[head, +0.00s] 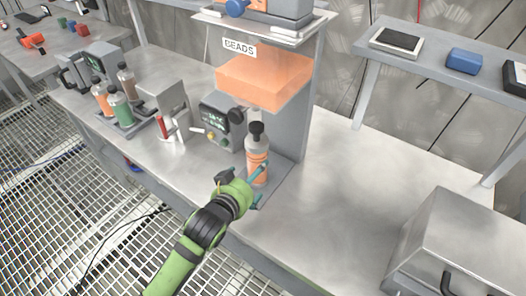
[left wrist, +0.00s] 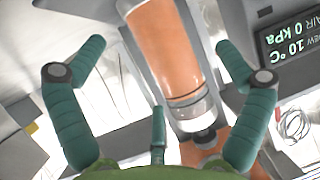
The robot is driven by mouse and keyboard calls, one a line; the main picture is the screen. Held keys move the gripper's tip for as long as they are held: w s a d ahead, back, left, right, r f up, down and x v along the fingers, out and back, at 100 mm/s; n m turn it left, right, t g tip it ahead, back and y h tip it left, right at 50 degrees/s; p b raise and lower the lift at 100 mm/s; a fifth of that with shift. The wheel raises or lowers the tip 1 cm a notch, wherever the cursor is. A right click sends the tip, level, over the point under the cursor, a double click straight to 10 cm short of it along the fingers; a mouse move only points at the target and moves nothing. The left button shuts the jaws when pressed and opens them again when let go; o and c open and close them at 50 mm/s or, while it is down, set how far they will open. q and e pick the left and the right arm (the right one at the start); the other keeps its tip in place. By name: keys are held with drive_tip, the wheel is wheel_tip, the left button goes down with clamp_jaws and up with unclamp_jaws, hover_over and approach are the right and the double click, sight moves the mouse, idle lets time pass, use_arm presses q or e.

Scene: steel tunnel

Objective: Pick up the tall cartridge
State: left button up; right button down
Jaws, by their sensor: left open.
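A tall cartridge (head: 257,163) with orange contents, a clear upper part and a black cap stands upright on the bench under the BEADS dispenser (head: 262,82). My left gripper (head: 262,184) is open at the near side of this cartridge. In the left wrist view, the cartridge (left wrist: 162,48) appears upside down between and beyond the spread teal fingers of the gripper (left wrist: 158,75). The fingers do not visibly close on it. The fingers partly hide its lower part in the head view. My right gripper is not in view.
A small control box (head: 219,122) with a display stands just left of the dispenser. Several bottles, including a green one (head: 122,108), stand in a tray at left. A red-handled tool (head: 163,128) stands between. A steel box (head: 462,245) is at right; the bench between is clear.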

use_arm(q)
drive_tip(key=shift+w+d, duration=0.15)
drive_tip(key=shift+w, duration=0.1)
drive_tip(key=shift+w+d, duration=0.3)
drive_tip(key=shift+w, duration=0.05)
drive_tip(key=x, duration=0.3)
drive_tip(key=shift+w+d+p, duration=0.25)
drive_tip(key=shift+p, duration=0.15)
drive_tip(key=shift+w+d+f, duration=0.1)
drive_tip(key=shift+w+f, duration=0.05)
drive_tip(key=shift+w, duration=0.05)
drive_tip(key=c, duration=1.4)
drive_tip(key=shift+c, duration=0.6)
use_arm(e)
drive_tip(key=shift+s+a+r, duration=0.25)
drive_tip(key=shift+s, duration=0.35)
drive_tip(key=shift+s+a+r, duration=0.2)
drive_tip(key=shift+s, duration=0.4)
